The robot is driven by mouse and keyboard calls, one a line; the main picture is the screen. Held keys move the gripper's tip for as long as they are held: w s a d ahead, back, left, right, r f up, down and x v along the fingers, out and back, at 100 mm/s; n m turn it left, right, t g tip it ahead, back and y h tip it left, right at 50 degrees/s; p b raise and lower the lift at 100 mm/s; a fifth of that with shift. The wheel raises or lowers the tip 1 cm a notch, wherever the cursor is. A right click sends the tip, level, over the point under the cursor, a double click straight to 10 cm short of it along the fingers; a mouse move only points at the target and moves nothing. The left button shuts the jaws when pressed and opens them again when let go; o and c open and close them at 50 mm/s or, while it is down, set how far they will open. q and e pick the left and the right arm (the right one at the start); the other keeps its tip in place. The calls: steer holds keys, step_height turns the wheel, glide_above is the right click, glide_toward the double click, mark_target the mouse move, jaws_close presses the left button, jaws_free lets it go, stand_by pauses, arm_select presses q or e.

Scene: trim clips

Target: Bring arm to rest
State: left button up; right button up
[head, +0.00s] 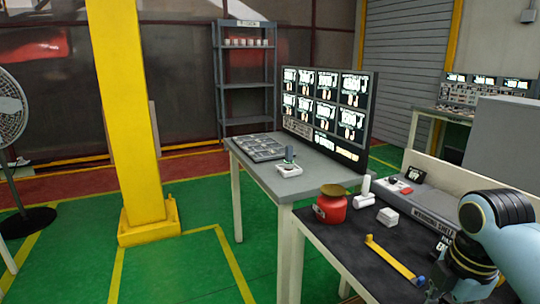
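My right arm, light blue with black joints, comes in from the right edge. Its dark gripper (442,284) is low in the picture over the dark worktop (335,245), partly cut off by the bottom edge and hard to make out against it. I cannot tell whether its fingers are open or shut, or whether anything is between them. My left arm and gripper are not in view. A long yellow strip (389,258) lies on the dark worktop, left of the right gripper and apart from it.
A red pot (331,206), a white cylinder (364,194) and a white block (388,217) stand on the worktop's far part. Behind is a grey table (236,147) with a large screen (325,113). A yellow pillar (129,110) and a fan (12,108) stand left. Green floor between is clear.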

steer(key=s+a+r+m+t, duration=0.1)
steer(key=s+a+r+m, duration=0.1)
steer(key=s+m, duration=0.75)
steer(key=s+a+r+m+t, duration=0.1)
steer(key=s+r+m+t, duration=0.1)
steer(key=s+m, duration=0.75)
step_height(320, 180, down, 36)
steer(key=s+d+n+g+b, duration=0.1)
steer(key=s+d+g+b, duration=0.15)
steer(key=b, duration=0.75)
arm_select(q)
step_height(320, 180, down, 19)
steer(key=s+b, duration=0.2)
steer(key=b, duration=0.7)
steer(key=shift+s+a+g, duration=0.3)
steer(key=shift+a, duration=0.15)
arm_select(e)
steer(key=s+f, duration=0.9)
steer(key=f, duration=0.3)
steer(key=s+f, duration=1)
steer(key=f, duration=0.3)
steer(key=shift+d+g+h, duration=0.3)
steer(key=shift+d+g, duration=0.05)
steer(key=shift+g, duration=0.1)
